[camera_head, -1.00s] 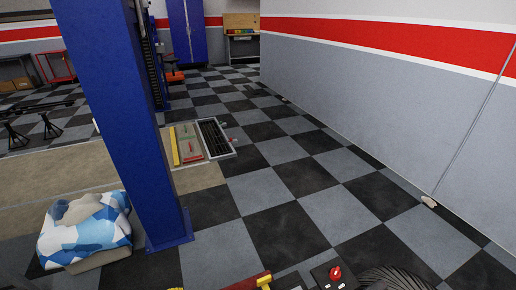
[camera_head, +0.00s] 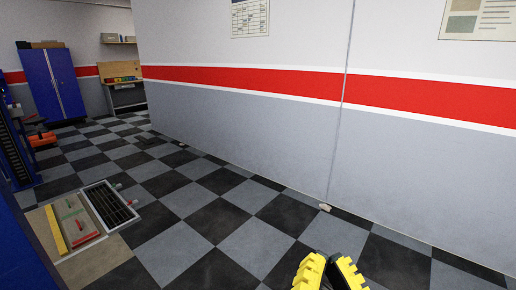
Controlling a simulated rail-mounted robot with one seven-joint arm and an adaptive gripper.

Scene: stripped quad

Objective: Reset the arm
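Two yellow, notched pieces with black parts, which look like part of my gripper (camera_head: 330,272), stick up at the bottom edge, right of the middle. They are cut off by the frame, and whether they stand open or shut cannot be made out. Nothing is seen held between them. The rest of my arm is out of view.
A grey wall with a red stripe (camera_head: 240,78) fills the right side. The checkered floor (camera_head: 200,215) is clear in the middle. A floor grate (camera_head: 109,206) lies at the left. A blue cabinet (camera_head: 50,85) and a workbench (camera_head: 126,92) stand at the back left.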

